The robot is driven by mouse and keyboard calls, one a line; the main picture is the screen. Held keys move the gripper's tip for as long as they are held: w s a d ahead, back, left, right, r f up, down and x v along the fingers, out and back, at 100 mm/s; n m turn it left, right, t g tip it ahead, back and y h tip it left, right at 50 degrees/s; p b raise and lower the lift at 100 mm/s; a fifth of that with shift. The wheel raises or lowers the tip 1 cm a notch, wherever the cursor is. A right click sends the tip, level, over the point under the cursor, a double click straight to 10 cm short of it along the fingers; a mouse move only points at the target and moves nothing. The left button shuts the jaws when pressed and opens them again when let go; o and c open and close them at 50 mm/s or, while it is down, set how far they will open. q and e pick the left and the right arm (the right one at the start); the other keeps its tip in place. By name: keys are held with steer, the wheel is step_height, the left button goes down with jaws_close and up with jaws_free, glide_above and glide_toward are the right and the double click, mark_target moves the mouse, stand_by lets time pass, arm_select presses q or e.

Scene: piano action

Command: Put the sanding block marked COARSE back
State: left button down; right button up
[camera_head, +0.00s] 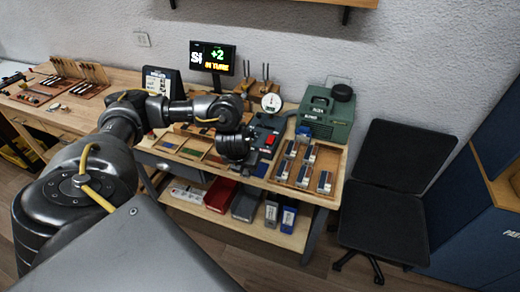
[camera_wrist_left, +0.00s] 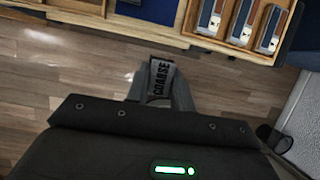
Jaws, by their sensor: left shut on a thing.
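The sanding block marked COARSE (camera_wrist_left: 161,76) is between the fingers of my left gripper (camera_wrist_left: 160,90), its lettering facing the wrist camera. The gripper is shut on it over the floor, in front of the bench edge. In the head view my left wrist (camera_head: 233,145) hides the fingers and the block. Part of this tray also shows at the top of the left wrist view (camera_wrist_left: 205,40). My right gripper is not in view.
A red-buttoned machine (camera_head: 267,127) and a green case (camera_head: 325,117) stand behind and beside the tray. A lower shelf (camera_head: 255,228) holds several bins. A black chair (camera_head: 385,220) is right of the bench. The floor in front is clear.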

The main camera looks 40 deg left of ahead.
arm_select(q)
steer(key=w+a+f+b, duration=0.1)
steer(key=w+f+b, duration=0.1)
steer(key=w+f, duration=0.1)
steer(key=w+a+f+b, duration=0.2)
steer(key=w+f, duration=0.1)
steer(key=w, duration=0.2)
steer(key=w+a+f+b, duration=0.1)
steer(key=w+f+b, duration=0.2)
steer(key=shift+w+a, duration=0.15)
steer(key=shift+w, duration=0.25)
steer(key=shift+w+a+f, duration=0.2)
steer(key=shift+w+a, duration=0.05)
steer(key=shift+w, duration=0.15)
step_height(320, 180, down, 3)
steer(key=shift+w+b, duration=0.15)
steer(key=shift+b, duration=1)
steer(key=shift+f, duration=0.4)
steer(key=shift+r, duration=0.1)
